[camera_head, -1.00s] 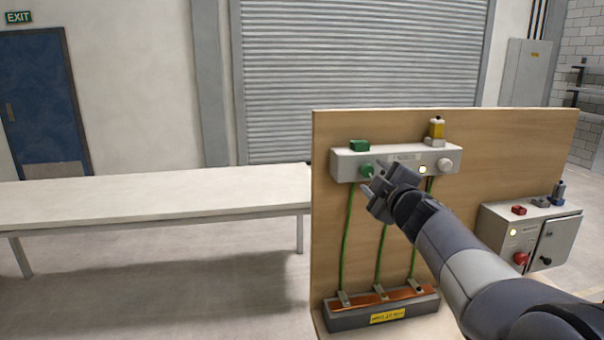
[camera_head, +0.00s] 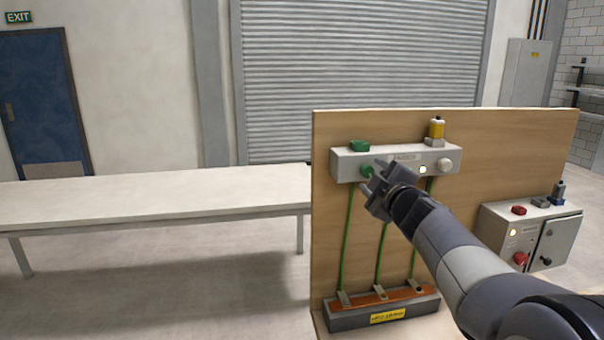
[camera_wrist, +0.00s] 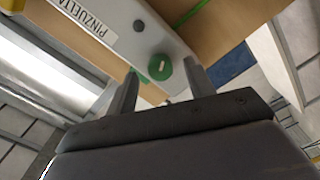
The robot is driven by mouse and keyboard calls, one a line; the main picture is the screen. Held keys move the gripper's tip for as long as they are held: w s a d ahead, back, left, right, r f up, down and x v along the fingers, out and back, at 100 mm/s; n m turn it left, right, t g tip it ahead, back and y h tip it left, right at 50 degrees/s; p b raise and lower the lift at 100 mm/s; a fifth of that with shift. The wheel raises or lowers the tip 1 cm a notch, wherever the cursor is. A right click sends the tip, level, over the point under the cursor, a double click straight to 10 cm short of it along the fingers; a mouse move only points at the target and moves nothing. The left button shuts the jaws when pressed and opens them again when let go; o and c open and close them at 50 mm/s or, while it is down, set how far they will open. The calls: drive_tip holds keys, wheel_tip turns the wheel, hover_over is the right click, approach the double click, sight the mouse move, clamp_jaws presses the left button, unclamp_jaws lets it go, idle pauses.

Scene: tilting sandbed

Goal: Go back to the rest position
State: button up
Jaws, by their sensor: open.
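My gripper (camera_head: 377,179) is in front of the grey box (camera_head: 348,168) on the upper part of the wooden panel (camera_head: 510,150). In the wrist view my gripper (camera_wrist: 163,82) is open, with nothing seen between its fingers. A round green knob (camera_wrist: 160,67) on the box's face shows just beyond and between the fingertips; it also shows left of the gripper in the head view (camera_head: 367,170). I cannot tell whether the fingers touch it. My arm reaches in from the lower right and hides part of the panel.
Green cables (camera_head: 347,235) run down to a copper bar (camera_head: 375,299) at the panel's foot. A yellow-topped piece (camera_head: 436,129) stands on the grey box. A control box (camera_head: 530,236) with a red knob sits at right. A white table (camera_head: 150,195) stands left, with open floor in front.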

drive_tip(key=shift+w+a, duration=0.25)
drive_tip(key=shift+w, duration=0.95)
drive_tip(key=m+p, duration=0.1)
drive_tip(key=m, duration=0.2)
drive_tip(key=shift+s, duration=0.15)
drive_tip(key=m, duration=0.8)
drive_tip(key=shift+m, duration=0.3)
drive_tip(key=shift+s+m, duration=0.15)
drive_tip(key=shift+m, duration=0.15)
drive_tip(key=s+d, duration=0.1)
drive_tip(key=s, duration=0.5)
